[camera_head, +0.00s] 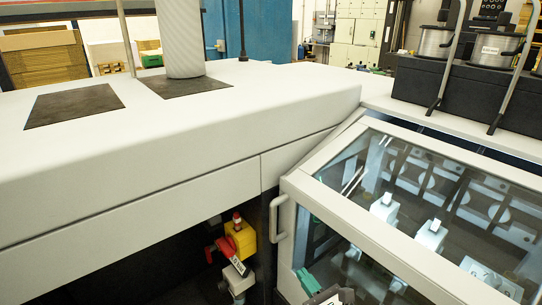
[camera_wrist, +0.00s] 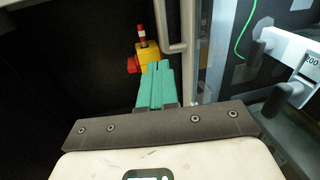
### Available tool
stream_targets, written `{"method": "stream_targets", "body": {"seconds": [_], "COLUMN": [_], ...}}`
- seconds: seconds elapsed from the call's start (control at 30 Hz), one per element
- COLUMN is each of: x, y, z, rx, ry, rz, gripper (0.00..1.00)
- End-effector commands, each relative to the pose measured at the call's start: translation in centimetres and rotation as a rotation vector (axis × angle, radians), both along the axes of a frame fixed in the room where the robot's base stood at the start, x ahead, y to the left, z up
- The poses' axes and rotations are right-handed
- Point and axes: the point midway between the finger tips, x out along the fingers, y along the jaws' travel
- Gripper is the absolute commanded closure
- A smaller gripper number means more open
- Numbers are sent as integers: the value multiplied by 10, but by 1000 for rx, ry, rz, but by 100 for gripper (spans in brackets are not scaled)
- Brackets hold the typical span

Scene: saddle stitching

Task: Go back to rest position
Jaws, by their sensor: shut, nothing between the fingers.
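My gripper (camera_head: 306,279) shows at the bottom of the head view, low in front of the machine's glazed cover. In the wrist view its teal fingers (camera_wrist: 157,68) lie side by side, shut and empty. A yellow box (camera_head: 243,238) with a red handle (camera_head: 220,249) and a red-and-white top sits in the dark recess, to the left of my gripper in the head view. In the wrist view the yellow box (camera_wrist: 149,53) appears just beyond my fingertips and is partly covered by them. I cannot tell the exact gap.
A glazed cover (camera_head: 345,219) with a pale frame stands right of the recess. Its vertical handle (camera_head: 278,219) sticks out close to my gripper. A long white housing (camera_head: 150,150) overhangs the recess. Wire spools (camera_head: 437,43) stand at the back right.

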Motion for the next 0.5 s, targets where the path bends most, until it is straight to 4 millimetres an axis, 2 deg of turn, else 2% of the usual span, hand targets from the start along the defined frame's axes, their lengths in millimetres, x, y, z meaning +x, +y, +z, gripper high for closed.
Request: {"method": "stream_targets", "body": {"seconds": [0.17,0.27,0.37,0.5], "x": [-36,-69,-104,-159], "y": [-4,-11,-25,-54], "z": [-22,-42,-61,-85], "rx": [-395,-730,-1053,-1457], "ry": [-52,-97,-142,-197], "rz": [119,247,399,662], "gripper": [100,100,100,100]}}
